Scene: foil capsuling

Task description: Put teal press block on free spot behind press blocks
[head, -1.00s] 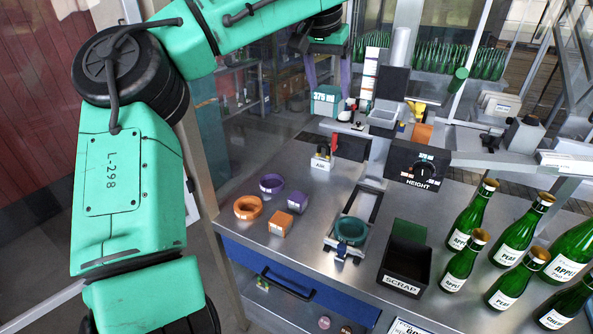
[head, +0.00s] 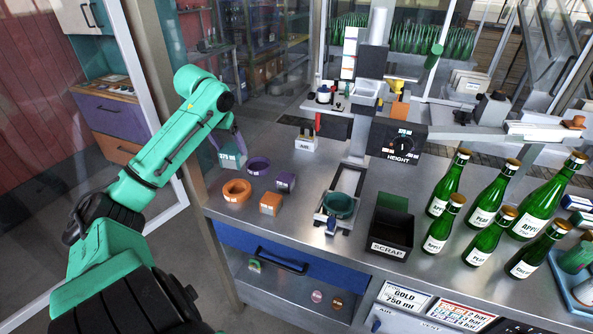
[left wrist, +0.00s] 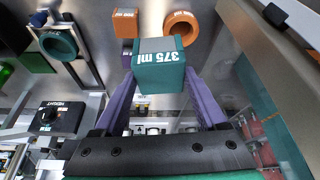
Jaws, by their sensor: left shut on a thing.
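The teal press block (head: 231,158), marked 375 ml, is between the purple fingers of my left gripper (head: 238,148), which is shut on it. In the left wrist view the teal block (left wrist: 158,78) sits between both fingers of the left gripper (left wrist: 160,85). In the head view it appears behind and left of the purple ring, near the table's left edge; I cannot tell whether it touches the table. The orange press block (head: 271,203) and the purple press block (head: 286,181) stand on the table in front of it. My right gripper is not in view.
An orange ring (head: 237,191) and a purple ring (head: 259,166) lie beside the blocks. A teal ring (head: 339,205) sits in the press fixture. The scrap bin (head: 391,246) and several green bottles (head: 483,215) stand right. An AIR valve unit (head: 305,143) stands behind the blocks.

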